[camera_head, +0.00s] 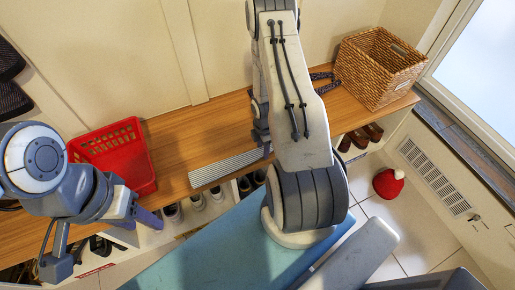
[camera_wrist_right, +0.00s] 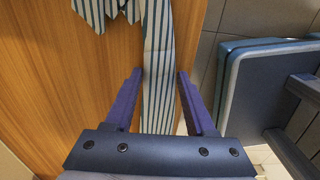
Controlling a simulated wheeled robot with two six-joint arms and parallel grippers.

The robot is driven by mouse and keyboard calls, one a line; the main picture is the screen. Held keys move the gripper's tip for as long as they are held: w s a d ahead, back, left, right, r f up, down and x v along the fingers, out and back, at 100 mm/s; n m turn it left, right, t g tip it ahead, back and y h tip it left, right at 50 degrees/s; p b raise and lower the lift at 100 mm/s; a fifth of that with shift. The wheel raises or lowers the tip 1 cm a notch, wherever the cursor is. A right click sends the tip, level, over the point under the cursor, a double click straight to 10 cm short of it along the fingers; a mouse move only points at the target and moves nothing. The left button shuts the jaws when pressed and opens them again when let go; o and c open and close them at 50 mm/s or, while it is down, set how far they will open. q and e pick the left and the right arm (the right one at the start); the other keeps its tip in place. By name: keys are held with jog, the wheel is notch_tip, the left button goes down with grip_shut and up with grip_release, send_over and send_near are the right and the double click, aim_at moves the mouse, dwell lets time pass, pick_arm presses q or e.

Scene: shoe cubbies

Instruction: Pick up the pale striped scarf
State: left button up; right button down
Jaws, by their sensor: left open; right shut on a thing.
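The pale striped scarf (camera_head: 230,167) lies on the wooden bench, left of my right arm in the head view. More folded scarf shows at the top of that view. In the head view, my right gripper is largely hidden by its own arm. My left gripper (camera_head: 140,212) is open, near the bench's front edge and below the red basket, away from the scarf.
A red plastic basket (camera_head: 118,152) stands on the bench at left, a wicker basket (camera_head: 378,68) at its right end. A dark braided item (camera_head: 322,80) lies near the wicker basket. Shoes (camera_head: 196,201) fill cubbies below. A red hat (camera_head: 388,183) lies on the tiled floor.

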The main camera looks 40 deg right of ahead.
notch_tip(320, 180, up, 4)
jog(key=p, duration=0.3)
jog(key=shift+f, duration=0.15)
jog(key=shift+s+d+r+b, duration=0.3)
jog(key=shift+s+d, duration=0.2)
jog(key=shift+s, duration=0.1)
jog(key=shift+s+d+r+b, duration=0.25)
jog(key=shift+s+d+r, duration=0.05)
jog(key=shift+s+d, duration=0.25)
jog(key=s+d+r+p, duration=0.2)
jog(key=s+d+r, duration=0.3)
jog(key=s, duration=0.1)
jog(key=shift+s+d+r+p, duration=0.15)
jog(key=shift+s+r+p, duration=0.05)
jog(key=shift+s+p, duration=0.2)
